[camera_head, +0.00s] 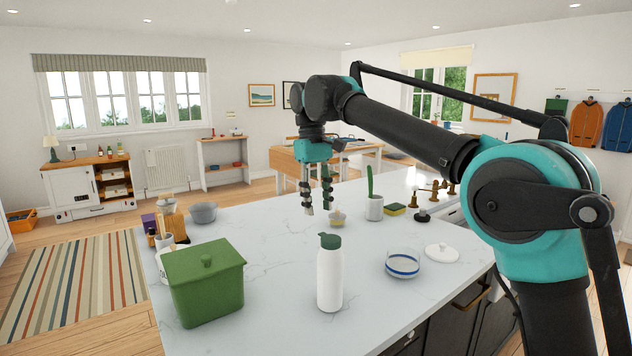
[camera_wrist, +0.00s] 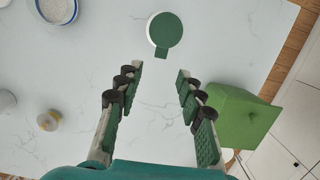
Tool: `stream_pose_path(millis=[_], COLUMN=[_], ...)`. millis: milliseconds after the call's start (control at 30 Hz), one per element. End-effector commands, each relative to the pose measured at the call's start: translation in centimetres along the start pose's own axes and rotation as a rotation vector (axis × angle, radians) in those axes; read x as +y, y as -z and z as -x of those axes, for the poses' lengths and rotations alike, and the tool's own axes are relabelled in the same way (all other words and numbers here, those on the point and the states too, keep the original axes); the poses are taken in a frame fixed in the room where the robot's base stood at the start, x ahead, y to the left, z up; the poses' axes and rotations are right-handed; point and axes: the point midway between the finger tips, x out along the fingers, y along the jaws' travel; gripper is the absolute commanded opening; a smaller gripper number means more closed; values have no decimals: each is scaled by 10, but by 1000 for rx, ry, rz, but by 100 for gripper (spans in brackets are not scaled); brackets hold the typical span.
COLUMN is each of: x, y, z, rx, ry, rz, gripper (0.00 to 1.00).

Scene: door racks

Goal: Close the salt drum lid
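A white, bottle-shaped container (camera_head: 330,280) stands upright on the counter and looks like the salt drum. Its dark green lid (camera_head: 330,241) sits at its top. In the wrist view the lid (camera_wrist: 166,30) is a green disc with a small tab pointing toward my fingers, and a white edge shows at its left. I cannot tell whether the lid is fully down. My gripper (camera_head: 318,208) points down above the counter, behind the drum in the head view. In the wrist view my gripper (camera_wrist: 160,72) is open and empty, its fingers apart and short of the lid.
A green lidded box (camera_head: 205,285) stands left of the drum. A blue-banded glass dish (camera_head: 403,264) and a white lid (camera_head: 441,252) are to its right. A small yellowish pot (camera_head: 338,219) and a cactus pot (camera_head: 374,207) stand farther back. Counter between box and drum is clear.

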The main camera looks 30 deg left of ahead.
Motion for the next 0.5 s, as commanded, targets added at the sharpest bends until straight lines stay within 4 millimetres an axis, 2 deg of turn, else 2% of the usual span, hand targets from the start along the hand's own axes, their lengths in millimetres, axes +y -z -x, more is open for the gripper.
stream_pose_path(millis=[200, 500], x=[0, 0], y=[1, 0], z=[36, 59], rx=[0, 0], ry=[0, 0], rz=[0, 0], gripper=[38, 38])
